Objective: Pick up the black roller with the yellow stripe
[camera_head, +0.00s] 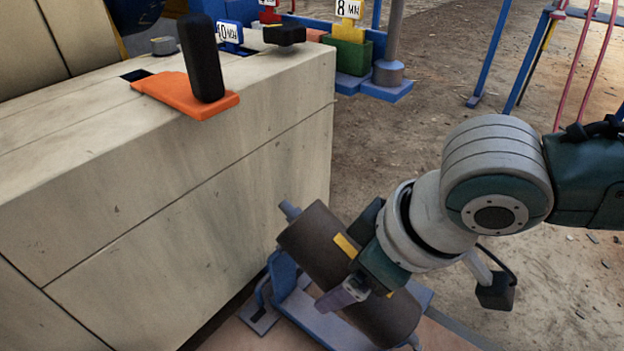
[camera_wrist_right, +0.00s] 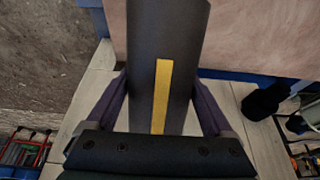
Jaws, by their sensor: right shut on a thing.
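The black roller (camera_head: 318,242) with a short yellow stripe lies tilted at the lower middle of the head view, over a blue-grey metal cradle (camera_head: 283,272). My right gripper (camera_head: 352,278) reaches in from the right and is shut around the roller's middle, beside the stripe. In the right wrist view the roller (camera_wrist_right: 187,45) runs between the two purple-grey fingers (camera_wrist_right: 160,105), with the yellow stripe facing the camera. I cannot tell whether the roller still touches the cradle. My left gripper is not in view.
A large beige block (camera_head: 180,200) stands left of the roller. On its top are an orange plate (camera_head: 165,93) with a black upright handle (camera_head: 200,60). Number-marked blocks (camera_head: 347,50) stand behind. Blue posts (camera_head: 490,55) stand at the back right. Open dirt ground lies between.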

